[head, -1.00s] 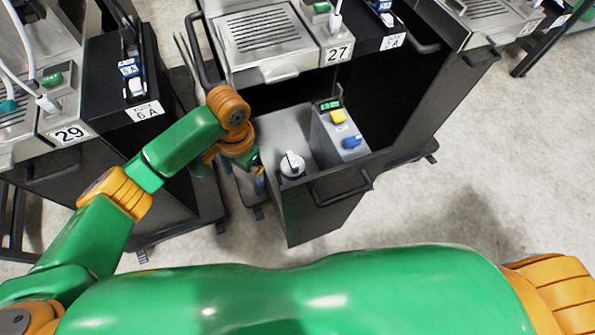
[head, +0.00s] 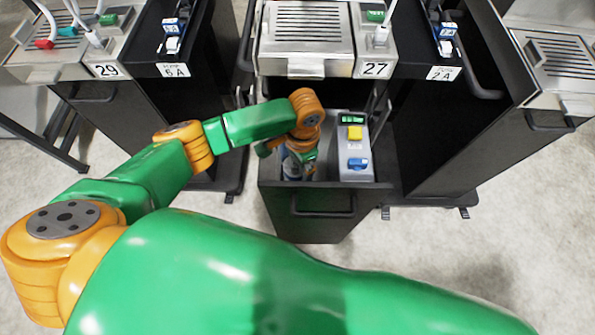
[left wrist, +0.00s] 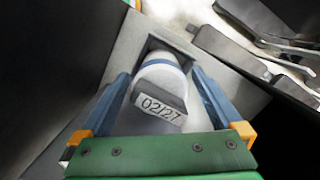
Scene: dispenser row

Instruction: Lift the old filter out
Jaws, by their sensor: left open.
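The old filter (left wrist: 162,85) is a white round cartridge with a tab labelled 02/27. In the left wrist view it stands in a square opening inside the drawer. My left gripper (left wrist: 165,95) is open, with one blue finger on each side of the filter. I cannot tell whether the fingers touch it. In the head view my left gripper (head: 297,165) reaches down into the left part of the open drawer (head: 306,228) under station 27, and my wrist hides most of the filter. My right gripper is not in view.
In the drawer's right part is a grey unit (head: 352,133) with a yellow button (head: 355,132) and a blue knob (head: 357,163). Station 27's counter (head: 305,30) stands just behind. A black open cabinet (head: 440,130) is to the right. Floor in front is clear.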

